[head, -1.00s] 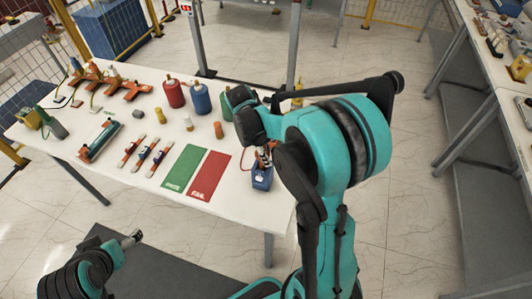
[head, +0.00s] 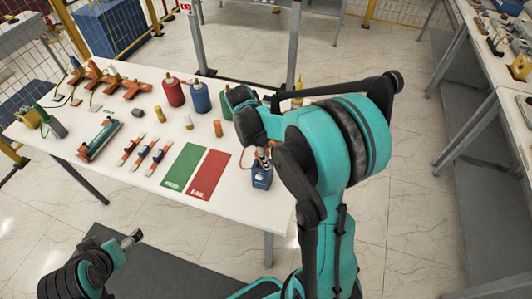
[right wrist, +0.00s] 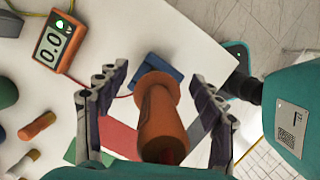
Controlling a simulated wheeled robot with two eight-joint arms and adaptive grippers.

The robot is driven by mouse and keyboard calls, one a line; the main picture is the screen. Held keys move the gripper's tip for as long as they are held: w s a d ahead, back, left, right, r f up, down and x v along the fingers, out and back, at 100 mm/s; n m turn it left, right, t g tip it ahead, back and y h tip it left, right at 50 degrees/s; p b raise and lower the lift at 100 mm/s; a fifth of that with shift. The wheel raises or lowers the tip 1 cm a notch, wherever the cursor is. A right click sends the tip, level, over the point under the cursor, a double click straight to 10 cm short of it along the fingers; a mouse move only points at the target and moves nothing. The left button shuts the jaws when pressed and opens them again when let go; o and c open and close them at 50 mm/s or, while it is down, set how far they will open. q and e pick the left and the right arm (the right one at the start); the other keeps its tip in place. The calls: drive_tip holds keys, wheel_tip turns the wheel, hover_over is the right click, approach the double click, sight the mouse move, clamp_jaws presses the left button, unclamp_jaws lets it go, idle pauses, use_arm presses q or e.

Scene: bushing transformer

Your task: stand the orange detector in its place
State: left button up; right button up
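The orange detector (right wrist: 158,112), a rounded body with a wide collar, is between the fingers of my right gripper (right wrist: 158,78) in the right wrist view. A gap shows on each side of it, so the gripper is open around it. The blue stand (right wrist: 158,70) lies at the collar end; the detector hides where they meet, so I cannot tell if it is fully seated. In the head view the blue stand (head: 262,176) is at the table's right front, with my right gripper (head: 263,155) just above. My left gripper (head: 132,238) is off the table, its opening unclear.
An orange meter (right wrist: 57,40) with a lit display and a red wire is near the stand. Red (head: 208,174) and green (head: 184,165) mats lie left of it. Bottles, small cylinders and several tools occupy the white table (head: 110,178). The table's edge is close to the stand.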

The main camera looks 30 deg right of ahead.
drive_tip(key=shift+r, duration=0.1)
drive_tip(key=v, duration=1.2)
drive_tip(key=shift+s, duration=0.15)
drive_tip(key=s+a+f+m+t+y, duration=0.2)
drive_tip(key=s+a+m+t+y, duration=0.1)
drive_tip(key=s+a+m+t, duration=0.75)
wheel_tip(320, 180, down, 14)
drive_tip(key=s+d+m+g+b, duration=0.1)
drive_tip(key=m+b, duration=0.1)
drive_tip(key=b, duration=1.1)
drive_tip(key=shift+d+g+b, duration=0.3)
drive_tip(key=shift+d+g, duration=0.05)
